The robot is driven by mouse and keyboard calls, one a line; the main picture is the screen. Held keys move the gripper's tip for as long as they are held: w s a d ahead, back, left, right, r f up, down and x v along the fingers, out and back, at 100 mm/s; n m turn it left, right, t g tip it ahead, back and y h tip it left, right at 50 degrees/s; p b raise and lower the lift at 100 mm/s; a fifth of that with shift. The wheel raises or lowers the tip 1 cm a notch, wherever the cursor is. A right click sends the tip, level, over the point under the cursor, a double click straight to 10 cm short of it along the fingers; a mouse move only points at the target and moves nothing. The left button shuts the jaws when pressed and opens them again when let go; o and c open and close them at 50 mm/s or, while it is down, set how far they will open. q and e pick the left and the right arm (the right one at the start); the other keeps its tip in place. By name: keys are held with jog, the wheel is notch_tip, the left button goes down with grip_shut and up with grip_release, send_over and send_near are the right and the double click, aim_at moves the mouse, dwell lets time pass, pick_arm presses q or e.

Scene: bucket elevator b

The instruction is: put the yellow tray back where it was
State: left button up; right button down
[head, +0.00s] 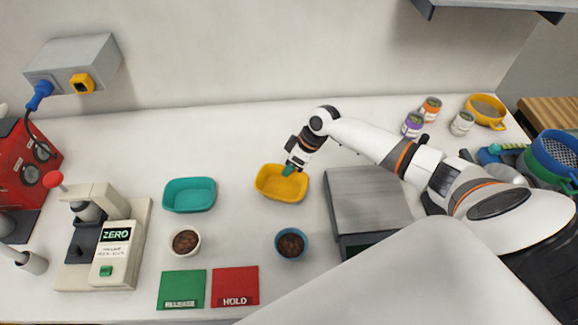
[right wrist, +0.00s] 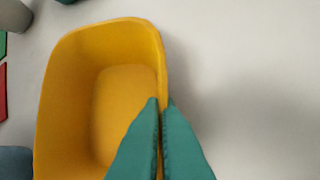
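The yellow tray (head: 270,194) is empty and stands upright near the middle of the white table, just left of the grey scale-like box. In the right wrist view, the tray (right wrist: 60,100) fills the left half. My right gripper (head: 288,170) reaches down to the tray's far right rim. Its teal fingers (right wrist: 160,103) are closed with the tray's wall between them. I cannot tell whether the tray's base touches the table. My left gripper is not in view.
An empty teal tray (head: 189,207) lies left. Two bowls with brown contents (head: 185,256) (head: 306,243) stand in front, near green RELEASE (head: 182,285) and red HOLD (head: 235,283) pads. The grey box (head: 366,197) is right. Jars (head: 412,126) stand at back right. Table behind the trays is clear.

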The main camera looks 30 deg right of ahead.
jog(key=shift+f, duration=0.15)
jog(key=shift+f, duration=0.1)
jog(key=c, duration=1.7)
grip_release()
jog(key=b+v, duration=0.2)
jog(key=v, duration=1)
jog(key=shift+s, duration=0.1)
